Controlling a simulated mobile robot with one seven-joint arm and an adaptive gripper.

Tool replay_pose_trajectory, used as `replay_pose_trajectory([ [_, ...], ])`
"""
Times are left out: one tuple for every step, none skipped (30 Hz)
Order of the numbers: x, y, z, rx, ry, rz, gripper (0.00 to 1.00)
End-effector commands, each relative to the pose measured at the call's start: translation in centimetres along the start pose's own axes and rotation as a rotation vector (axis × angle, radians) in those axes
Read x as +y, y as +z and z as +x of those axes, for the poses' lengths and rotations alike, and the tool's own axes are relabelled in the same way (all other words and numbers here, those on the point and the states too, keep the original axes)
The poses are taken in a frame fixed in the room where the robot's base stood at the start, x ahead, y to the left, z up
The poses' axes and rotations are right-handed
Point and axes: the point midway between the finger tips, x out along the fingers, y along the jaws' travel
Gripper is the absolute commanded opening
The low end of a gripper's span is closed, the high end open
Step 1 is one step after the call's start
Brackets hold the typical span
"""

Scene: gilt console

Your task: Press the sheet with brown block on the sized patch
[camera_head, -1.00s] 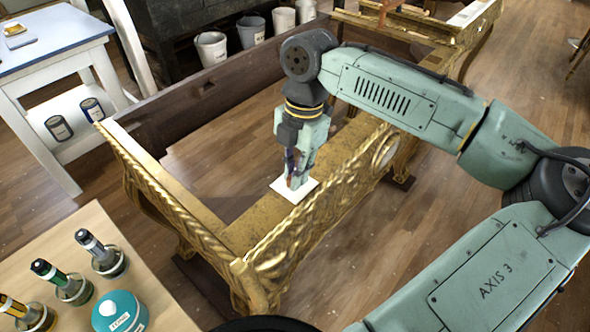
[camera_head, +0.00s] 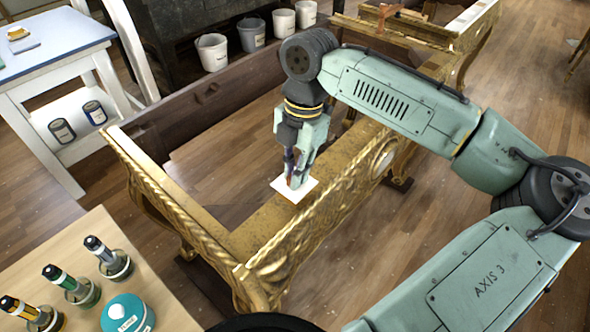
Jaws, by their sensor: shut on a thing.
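My gripper (camera_head: 294,180) points down over the gilt console's front rail (camera_head: 240,240). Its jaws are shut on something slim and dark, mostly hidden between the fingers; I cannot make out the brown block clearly. A small white sheet (camera_head: 306,193) lies flat on the rail right under the fingertips, and the held thing seems to touch or nearly touch it. The sized patch cannot be seen apart from the sheet. A brown block-like piece on the blue-topped table (camera_head: 18,33) is small and unclear.
A wooden table (camera_head: 75,248) at lower left holds several dark-capped tools in jars and a teal round container (camera_head: 124,314). Cans (camera_head: 61,131) sit on the white table's shelf. The console's carved rim rises beside the sheet.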

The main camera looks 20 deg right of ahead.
Motion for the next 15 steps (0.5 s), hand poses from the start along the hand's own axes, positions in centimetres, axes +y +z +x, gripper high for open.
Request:
replay_pose_trajectory([
  [0.0, -0.1, -0.8, 0.001, 0.001, -0.001, 0.0],
  [0.0, -0.2, -1.1, 0.001, 0.0, -0.001, 0.0],
  [0.0, -0.2, -1.4, 0.001, 0.0, -0.001, 0.0],
  [0.0, -0.2, -1.6, 0.001, 0.0, -0.001, 0.0],
  [0.0, -0.3, -1.9, 0.001, 0.001, -0.001, 0.0],
  [0.0, -0.3, -2.0, 0.0, 0.001, -0.001, 0.0],
  [0.1, -0.3, -2.1, -0.001, 0.002, 0.0, 0.0],
  [0.0, -0.3, -2.3, -0.001, 0.001, 0.0, 0.0],
  [0.0, -0.4, -2.6, -0.001, 0.001, 0.0, 0.0],
  [0.0, -0.4, -2.9, 0.0, 0.001, 0.0, 0.0],
  [0.0, -0.4, -3.1, 0.0, 0.001, 0.001, 0.0],
  [0.0, -0.5, -3.3, 0.0, 0.001, 0.001, 0.0],
  [0.0, -0.5, -3.5, 0.0, 0.001, 0.001, 0.0],
  [0.0, -0.5, -3.6, 0.0, 0.0, 0.001, 0.0],
  [0.0, -0.5, -3.7, 0.0, 0.0, 0.001, 0.0],
])
